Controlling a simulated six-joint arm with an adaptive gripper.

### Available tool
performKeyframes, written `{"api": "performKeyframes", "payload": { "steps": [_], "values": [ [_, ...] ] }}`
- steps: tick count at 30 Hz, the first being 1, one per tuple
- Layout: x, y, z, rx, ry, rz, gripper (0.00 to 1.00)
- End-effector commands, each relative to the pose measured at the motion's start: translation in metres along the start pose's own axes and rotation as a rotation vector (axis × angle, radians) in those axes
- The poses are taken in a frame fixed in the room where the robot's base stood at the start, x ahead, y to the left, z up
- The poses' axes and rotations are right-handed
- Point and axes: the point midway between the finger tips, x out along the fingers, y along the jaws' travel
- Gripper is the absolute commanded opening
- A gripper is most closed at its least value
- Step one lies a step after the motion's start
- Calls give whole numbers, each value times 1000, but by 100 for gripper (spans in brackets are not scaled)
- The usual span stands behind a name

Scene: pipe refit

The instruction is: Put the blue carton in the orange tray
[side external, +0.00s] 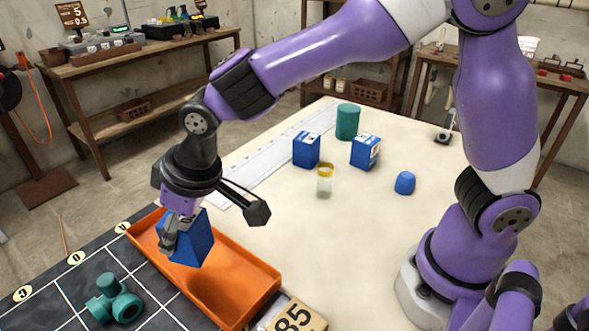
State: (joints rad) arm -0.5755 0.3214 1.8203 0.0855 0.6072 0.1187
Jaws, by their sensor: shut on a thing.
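My gripper (170,235) is at the left, pointing down and shut on a blue carton (196,242). The carton is tilted and overlaps the left part of the orange tray (250,297) in the side view. I cannot tell whether the carton touches the tray floor or hangs just above it. Part of the carton is hidden behind the gripper fingers. Two more blue cartons, one on the left (306,149) and one on the right (366,151), stand on the table farther back.
A green cylinder (348,121), a yellow-lidded jar (325,180) and a small blue piece (405,183) stand on the table. A teal pipe fitting (114,300) lies on the dark grid board beside the tray. A number block (297,316) is at the tray's near right end.

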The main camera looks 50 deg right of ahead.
Motion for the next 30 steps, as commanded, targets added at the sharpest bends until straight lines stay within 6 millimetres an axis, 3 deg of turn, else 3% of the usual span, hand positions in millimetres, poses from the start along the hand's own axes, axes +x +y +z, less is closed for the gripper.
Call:
{"api": "performKeyframes", "payload": {
  "steps": [6, 15, 27, 28, 30],
  "values": [
    [23, 24, -8, 2, -1, 1, 22],
    [58, 25, 6, -1, -3, 0, 22],
    [63, 25, 8, -1, 0, 0, 22],
    [64, 25, 8, -1, 0, 0, 67],
    [63, 25, 8, -1, 0, 0, 92]
  ]
}}
